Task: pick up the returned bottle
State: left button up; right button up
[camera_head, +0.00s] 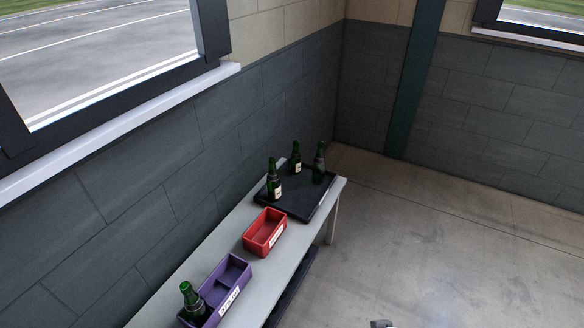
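A green bottle (191,303) stands in the near compartment of a purple two-part box (235,268) at the lower left of the table. Three more dark green bottles stand upright on a black tray (290,205) at the far end: a left one (273,181) and a back one (296,158) with pale labels, and a right one (319,164) with no pale label visible. I cannot tell by a readable mark which is the returned one. My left gripper is out of view. A small grey part at the bottom edge may be my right gripper (381,324); its state is hidden.
A red box (266,232) with a white label sits between the purple box and the tray on the light table (215,243). The table runs along a dark tiled wall (190,185) under a window. The concrete floor (440,250) to the right is clear.

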aim_at(319, 166)
jog(key=i+l+u, duration=0.1)
jog(key=u, duration=0.3)
jog(key=i+l+u, duration=0.1)
jog(key=l+u, duration=0.15)
jog(key=u, duration=0.15)
jog(key=i+l+u, duration=0.1)
jog(key=l+u, duration=0.15)
jog(key=u, duration=0.15)
jog(key=l+u, duration=0.25)
jog(key=l, duration=0.25)
jog(key=l+u, duration=0.25)
jog(key=l, duration=0.25)
jog(key=l+u, duration=0.1)
jog(key=l, duration=1.7)
